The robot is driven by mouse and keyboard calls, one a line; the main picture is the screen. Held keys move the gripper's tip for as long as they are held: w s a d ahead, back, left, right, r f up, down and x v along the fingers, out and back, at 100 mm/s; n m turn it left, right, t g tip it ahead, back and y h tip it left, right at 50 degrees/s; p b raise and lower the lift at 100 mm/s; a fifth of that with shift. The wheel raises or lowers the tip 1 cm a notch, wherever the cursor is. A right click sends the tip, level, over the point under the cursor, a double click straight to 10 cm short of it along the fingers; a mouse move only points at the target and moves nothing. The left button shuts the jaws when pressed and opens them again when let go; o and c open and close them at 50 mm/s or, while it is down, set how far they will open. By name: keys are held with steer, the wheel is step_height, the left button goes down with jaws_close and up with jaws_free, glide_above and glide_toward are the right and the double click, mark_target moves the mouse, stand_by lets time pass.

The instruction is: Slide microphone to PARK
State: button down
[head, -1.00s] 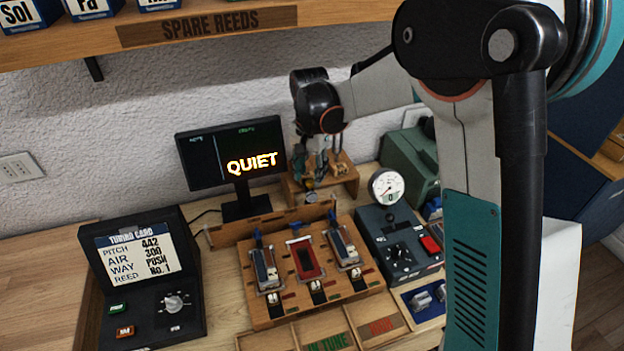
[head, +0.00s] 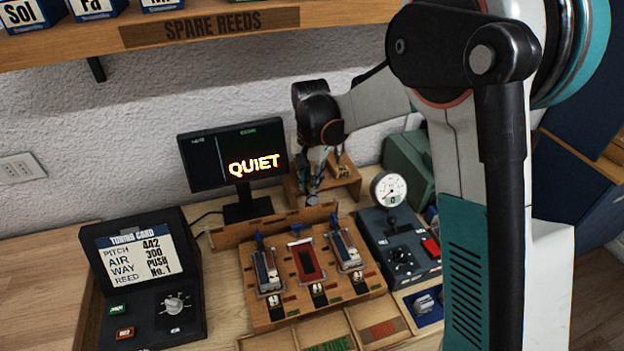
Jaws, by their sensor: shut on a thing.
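My gripper (head: 314,184) points down at the right part of the wooden rail (head: 250,228) behind the reed board. It is small and partly dark in this view. It is shut on a small grey piece at the rail, which appears to be the microphone (head: 312,200). The fingers hide most of that piece. I cannot read a PARK mark on the rail.
The reed board (head: 262,318) with several reed units stands in front of the rail. A monitor (head: 208,164) reading QUIET stands behind left. A small wooden stand (head: 348,182) is close behind my gripper. A gauge box (head: 376,229) stands at right.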

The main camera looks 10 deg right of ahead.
steer(key=s+a, duration=0.2)
steer(key=a, duration=1.1)
steer(key=s+a, duration=0.3)
steer(key=a, duration=1.1)
steer(key=shift+s, duration=0.2)
steer(key=c, duration=1.5)
jaws_free()
steer(key=shift+a, duration=0.1)
steer(key=shift+o, duration=0.2)
steer(key=shift+d, duration=0.2)
